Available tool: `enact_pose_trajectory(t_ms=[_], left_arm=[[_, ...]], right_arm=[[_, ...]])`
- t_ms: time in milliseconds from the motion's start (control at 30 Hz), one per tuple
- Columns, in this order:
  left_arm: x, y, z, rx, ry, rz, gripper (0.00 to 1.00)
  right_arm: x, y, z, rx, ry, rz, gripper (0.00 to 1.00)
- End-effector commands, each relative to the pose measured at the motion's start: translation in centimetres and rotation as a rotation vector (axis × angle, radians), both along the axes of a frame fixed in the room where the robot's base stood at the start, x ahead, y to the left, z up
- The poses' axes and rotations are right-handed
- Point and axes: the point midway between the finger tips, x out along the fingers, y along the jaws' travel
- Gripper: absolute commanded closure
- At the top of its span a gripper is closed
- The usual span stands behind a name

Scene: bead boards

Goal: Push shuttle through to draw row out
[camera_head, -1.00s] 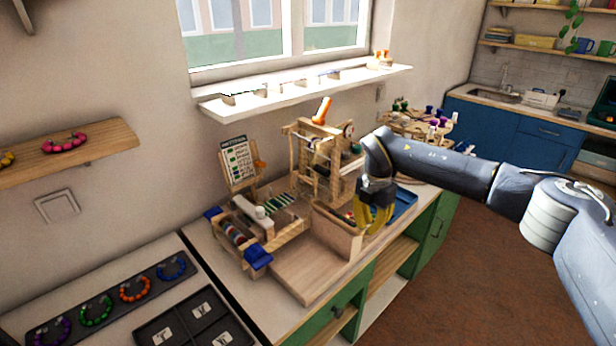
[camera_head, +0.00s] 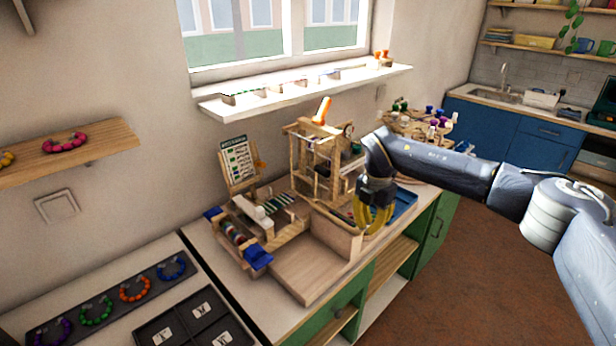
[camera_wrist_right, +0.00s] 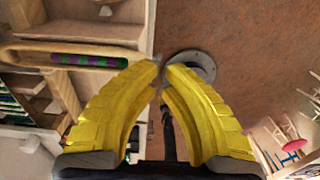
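My right gripper (camera_head: 370,221) hangs over the right end of the bench, beside the wooden box and the wooden frame (camera_head: 318,165). In the right wrist view its two curved yellow fingers (camera_wrist_right: 162,68) have their tips almost together, with nothing visible held between them. A pale wooden shuttle (camera_wrist_right: 30,55), with purple and green beads in its slot, lies left of the fingers. A small bead loom (camera_head: 234,236) with blue end pieces stands left on the bench. My left gripper is not in view.
A pattern card (camera_head: 238,160) stands behind the loom. A blue tray (camera_head: 405,203) lies right of my gripper. A bare wooden board (camera_head: 305,272) is at the front of the bench. A dark divided tray (camera_head: 195,325) lies at the lower left.

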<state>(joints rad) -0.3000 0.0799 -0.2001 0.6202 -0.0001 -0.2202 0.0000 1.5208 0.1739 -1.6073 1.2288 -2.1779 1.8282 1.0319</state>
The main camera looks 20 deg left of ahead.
Motion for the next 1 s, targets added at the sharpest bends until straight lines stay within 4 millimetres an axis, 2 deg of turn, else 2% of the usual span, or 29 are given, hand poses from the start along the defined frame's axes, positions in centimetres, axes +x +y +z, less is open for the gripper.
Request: enact_pose_trajectory(t_ms=[1000], left_arm=[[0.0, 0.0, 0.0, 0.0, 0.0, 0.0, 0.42]], right_arm=[[-0.2, -0.1, -3.3, -0.004, 0.005, 0.0, 1.0]])
